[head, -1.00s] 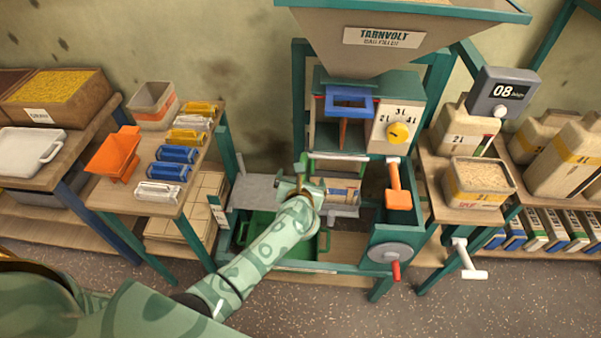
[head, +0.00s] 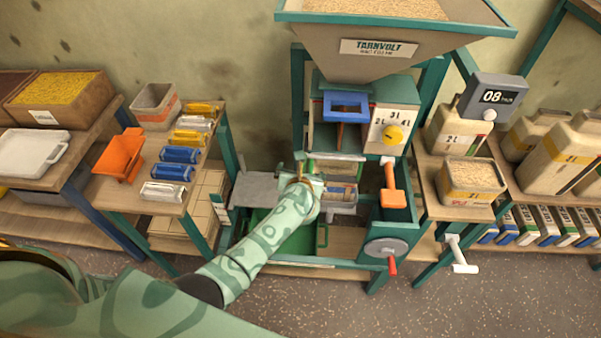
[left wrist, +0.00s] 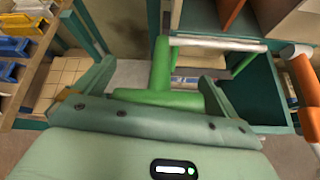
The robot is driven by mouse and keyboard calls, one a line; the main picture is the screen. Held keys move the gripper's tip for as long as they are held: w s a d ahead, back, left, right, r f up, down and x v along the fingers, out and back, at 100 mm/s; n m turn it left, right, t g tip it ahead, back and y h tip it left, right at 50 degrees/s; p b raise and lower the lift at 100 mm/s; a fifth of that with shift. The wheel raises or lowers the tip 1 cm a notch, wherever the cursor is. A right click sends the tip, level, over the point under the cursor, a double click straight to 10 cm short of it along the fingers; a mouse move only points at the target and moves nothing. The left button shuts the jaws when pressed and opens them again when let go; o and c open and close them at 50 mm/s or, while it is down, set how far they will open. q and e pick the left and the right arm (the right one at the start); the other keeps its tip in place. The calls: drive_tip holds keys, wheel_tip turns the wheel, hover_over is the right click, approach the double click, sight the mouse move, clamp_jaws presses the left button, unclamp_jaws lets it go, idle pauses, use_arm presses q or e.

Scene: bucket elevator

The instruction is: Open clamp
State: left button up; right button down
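A green T-shaped handle (left wrist: 158,75) shows in the left wrist view and appears to be the clamp's handle. It stands by a pale metal bar (left wrist: 218,44) under the filler spout. My left gripper (head: 308,172) is at the front of the filling machine, just below the spout. In the left wrist view its two fingers (left wrist: 155,88) are spread apart, with the handle's green crossbar between them. I cannot tell whether they touch it. My forearm hides part of the area below. My right gripper is not in view.
An orange lever (head: 391,185) hangs just right of my left gripper. A grey wheel with a red knob (head: 386,248) is below it. A blue frame (head: 346,106) and yellow dial (head: 393,133) are above. A side table (head: 140,195) with coloured clips stands left.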

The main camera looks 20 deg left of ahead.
use_arm(q)
drive_tip(key=shift+s+d+r, duration=0.1)
drive_tip(key=p+v, duration=0.2)
drive_tip(key=v, duration=0.5)
drive_tip(key=shift+d+r, duration=0.1)
idle(0.3)
